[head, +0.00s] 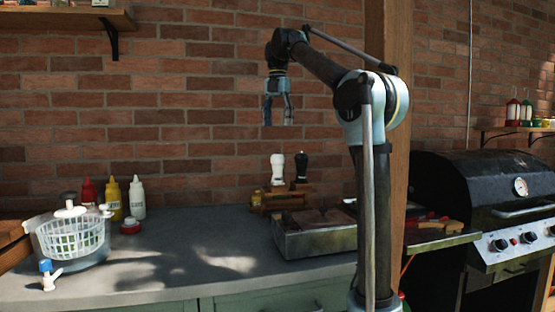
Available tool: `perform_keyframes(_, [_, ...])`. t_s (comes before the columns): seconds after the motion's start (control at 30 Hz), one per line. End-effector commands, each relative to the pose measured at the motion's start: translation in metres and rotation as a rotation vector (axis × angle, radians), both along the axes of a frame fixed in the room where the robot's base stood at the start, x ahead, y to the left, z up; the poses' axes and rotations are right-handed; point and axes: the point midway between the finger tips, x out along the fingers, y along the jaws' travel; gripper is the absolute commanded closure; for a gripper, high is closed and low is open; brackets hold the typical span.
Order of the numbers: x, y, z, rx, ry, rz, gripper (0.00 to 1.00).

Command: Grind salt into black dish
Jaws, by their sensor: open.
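A white grinder (277,169) and a black grinder (301,166) stand upright side by side on a wooden rack (285,200) against the brick wall. Labels are too small to read, so I cannot tell their contents. My gripper (277,122) hangs fingers down, open and empty. In the picture it is above the white grinder and clearly apart from it; the depth between them is hard to judge. I cannot make out a black dish; part of the counter at the right is hidden behind my arm.
A metal box (315,238) sits on the counter (190,265) in front of the rack. A salad spinner (75,238), a blue-and-white tool (48,275) and squeeze bottles (113,200) stand left. The middle counter is clear. A wooden post (387,60) and grill (440,180) are right.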

Motion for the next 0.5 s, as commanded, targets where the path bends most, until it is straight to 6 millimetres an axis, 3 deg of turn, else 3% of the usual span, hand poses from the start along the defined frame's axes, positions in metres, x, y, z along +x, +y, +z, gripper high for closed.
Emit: perform_keyframes(0.5, [0.0,-0.002,-0.081,0.0,0.0,-0.002,0.36])
